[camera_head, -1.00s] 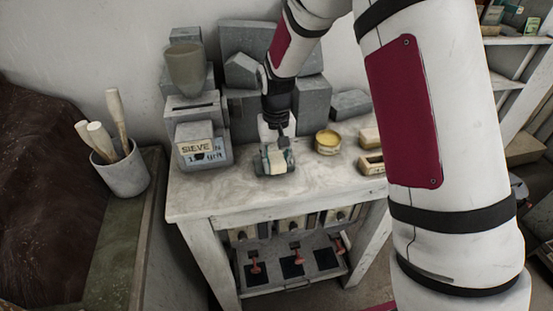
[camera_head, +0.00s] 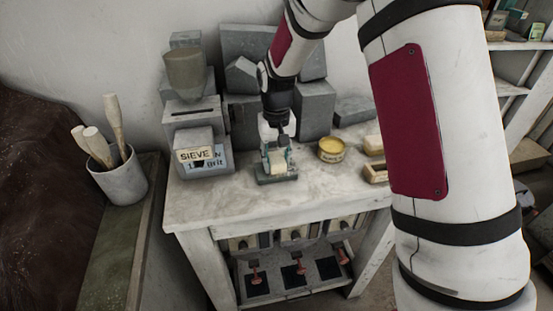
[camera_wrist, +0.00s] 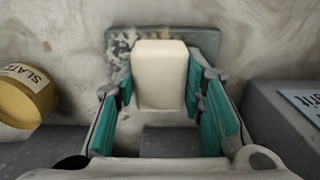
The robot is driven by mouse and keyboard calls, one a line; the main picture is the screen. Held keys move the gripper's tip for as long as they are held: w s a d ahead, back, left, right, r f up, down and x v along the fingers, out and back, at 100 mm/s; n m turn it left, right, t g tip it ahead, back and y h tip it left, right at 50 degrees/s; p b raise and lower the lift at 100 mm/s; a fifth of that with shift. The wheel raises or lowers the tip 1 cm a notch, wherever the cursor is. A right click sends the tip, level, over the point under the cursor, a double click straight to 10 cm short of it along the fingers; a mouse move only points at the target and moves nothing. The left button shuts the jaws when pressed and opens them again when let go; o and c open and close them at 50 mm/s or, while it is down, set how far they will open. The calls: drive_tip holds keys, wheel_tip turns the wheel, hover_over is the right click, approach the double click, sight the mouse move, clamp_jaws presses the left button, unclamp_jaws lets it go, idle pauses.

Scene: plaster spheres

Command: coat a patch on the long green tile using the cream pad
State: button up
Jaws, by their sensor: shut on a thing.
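My gripper (camera_head: 277,160) is shut on the cream pad (camera_wrist: 160,78), a pale block gripped between the teal fingers in the wrist view. The long tile (camera_wrist: 118,42) lies beyond and beneath the pad, looking dull grey-green with pale blotches on its left part. In the head view the tile (camera_head: 264,180) rests on the pale worktop under my gripper. The pad hides the middle of the tile. I cannot tell whether the pad touches it.
A round tin with yellow contents (camera_head: 331,149) stands right of my gripper; it also shows in the wrist view (camera_wrist: 27,95). Grey blocks (camera_head: 315,108) crowd the back. The worktop's front (camera_head: 225,204) is clear.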

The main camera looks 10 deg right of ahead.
drive_tip(key=shift+s+r+p, duration=0.5)
drive_tip(key=shift+s+r, duration=0.2)
drive_tip(key=shift+s, duration=0.15)
drive_tip(key=shift+r, duration=1.2)
drive_tip(key=shift+w, duration=0.1)
drive_tip(key=shift+r+p, duration=0.5)
drive_tip(key=shift+r, duration=1.55)
